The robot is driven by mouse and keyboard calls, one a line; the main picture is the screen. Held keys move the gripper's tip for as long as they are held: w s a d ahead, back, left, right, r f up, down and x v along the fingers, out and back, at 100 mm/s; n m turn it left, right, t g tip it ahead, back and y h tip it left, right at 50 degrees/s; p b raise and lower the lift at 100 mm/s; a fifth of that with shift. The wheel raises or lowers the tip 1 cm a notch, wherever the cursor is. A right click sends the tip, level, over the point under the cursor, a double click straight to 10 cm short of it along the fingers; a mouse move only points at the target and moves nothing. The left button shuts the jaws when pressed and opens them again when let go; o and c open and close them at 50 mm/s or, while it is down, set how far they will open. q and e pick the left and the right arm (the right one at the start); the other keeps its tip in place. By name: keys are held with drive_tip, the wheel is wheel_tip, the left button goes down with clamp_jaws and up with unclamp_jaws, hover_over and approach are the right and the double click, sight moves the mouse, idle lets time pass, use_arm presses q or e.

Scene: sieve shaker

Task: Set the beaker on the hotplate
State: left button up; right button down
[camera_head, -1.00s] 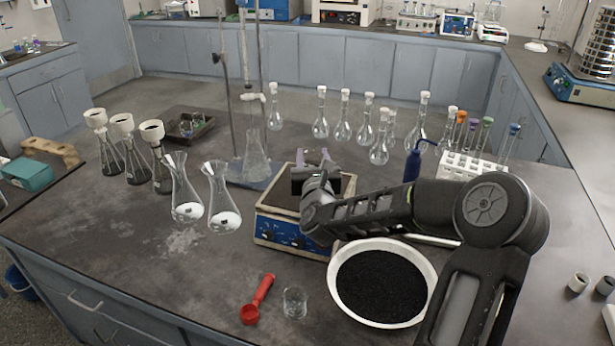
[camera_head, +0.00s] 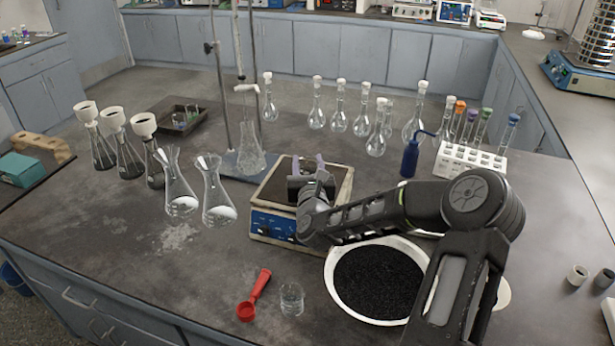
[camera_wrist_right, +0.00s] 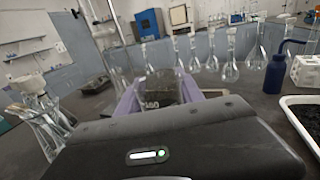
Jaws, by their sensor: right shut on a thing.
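The hotplate (camera_head: 268,226) has a dark top and a blue front panel and stands mid-bench. My right gripper (camera_head: 307,166) is over its top, with the arm coming in from the right. In the right wrist view, its purple fingers are shut on a clear glass beaker (camera_wrist_right: 162,88) with white markings. My gripper body hides the beaker's lower part there, and the beaker is hardly visible in the head view. I cannot tell whether its base touches the hotplate. My left gripper is not in view.
A white bowl of black granules (camera_head: 376,284) sits under my right forearm. A small glass beaker (camera_head: 291,299) and a red scoop (camera_head: 254,296) lie in front of the hotplate. Two flasks (camera_head: 217,196) stand left; a blue wash bottle (camera_head: 410,158) and tube rack (camera_head: 470,162) stand right.

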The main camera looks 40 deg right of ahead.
drive_tip(key=shift+f, duration=0.1)
wheel_tip(320, 180, down, 4)
drive_tip(key=shift+r, duration=0.1)
idle(0.4)
drive_tip(key=shift+f, duration=0.2)
drive_tip(key=c, duration=0.7)
unclamp_jaws()
drive_tip(key=shift+c, duration=0.2)
drive_tip(key=shift+r, duration=0.15)
